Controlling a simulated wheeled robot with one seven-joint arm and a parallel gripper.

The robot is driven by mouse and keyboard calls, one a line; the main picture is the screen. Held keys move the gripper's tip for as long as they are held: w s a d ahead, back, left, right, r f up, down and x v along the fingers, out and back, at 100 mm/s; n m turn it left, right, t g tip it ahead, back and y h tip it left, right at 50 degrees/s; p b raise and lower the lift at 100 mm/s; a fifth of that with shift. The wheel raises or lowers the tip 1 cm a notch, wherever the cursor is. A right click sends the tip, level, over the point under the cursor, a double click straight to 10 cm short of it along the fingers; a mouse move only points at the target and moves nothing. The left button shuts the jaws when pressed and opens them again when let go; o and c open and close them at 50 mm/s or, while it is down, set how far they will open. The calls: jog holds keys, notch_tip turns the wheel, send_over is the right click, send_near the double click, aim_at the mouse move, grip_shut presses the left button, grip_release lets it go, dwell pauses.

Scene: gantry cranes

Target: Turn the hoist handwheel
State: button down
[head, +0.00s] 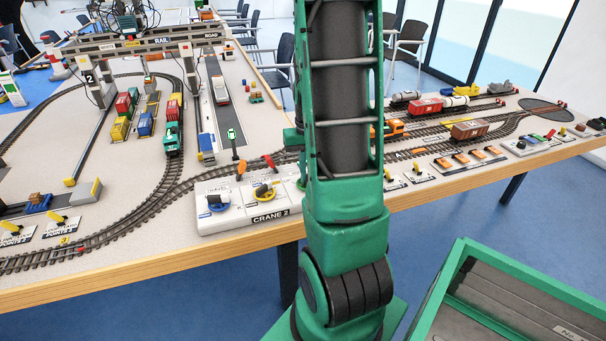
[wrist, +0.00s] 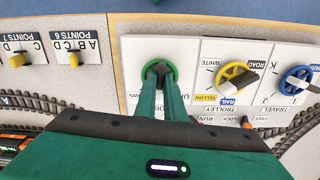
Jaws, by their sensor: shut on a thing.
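The green hoist handwheel (wrist: 147,69) sits on a white plate in the wrist view, with a dark grip across its middle. My gripper (wrist: 161,76) reaches down to it, its two green fingers close together and shut on the wheel's dark middle grip. The fingers cover the near part of the wheel and most of the plate's lettering. In the head view my own arm hides both the hoist handwheel and my gripper. The crane 2 panel (head: 237,222) shows there at the table's front edge, left of my arm.
The yellow trolley wheel (wrist: 236,74) is right of the hoist wheel, and the blue travel wheel (wrist: 296,80) is farther right. Points switches (wrist: 74,59) stand to the left. Train tracks (head: 150,207) run close behind the panel. A green-rimmed bin (head: 440,285) stands front right.

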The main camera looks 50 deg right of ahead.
jog(key=shift+w+r+n, duration=0.1)
jog(key=shift+w+n, duration=0.2)
jog(key=shift+n, duration=0.4)
jog(key=c, duration=1.9)
grip_release()
jog(key=shift+o, duration=0.3)
jog(key=shift+s, duration=0.1)
notch_tip(320, 180, up, 11)
jog(key=shift+f, duration=0.2)
